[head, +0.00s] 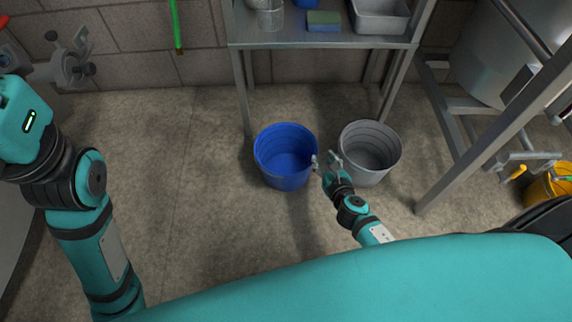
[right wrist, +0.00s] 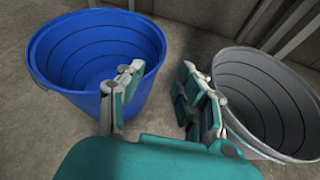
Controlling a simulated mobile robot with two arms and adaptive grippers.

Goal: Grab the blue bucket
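The blue bucket (head: 285,170) stands upright on the floor in front of the shelf; in the head view its open top shows it is empty. It also shows at the upper left of the right wrist view (right wrist: 95,62). My right gripper (head: 325,161) is open, just right of the blue bucket. In the right wrist view its left finger overlaps the bucket's right rim, and its right finger (right wrist: 200,100) is apart from it toward the grey bucket. I cannot tell whether the left finger touches the rim.
A grey bucket (head: 368,152) stands close on the right of my right gripper. A metal shelf (head: 330,39) with a sponge and tubs stands behind. A yellow bucket (head: 548,186) is at the far right. Floor left of the blue bucket is clear.

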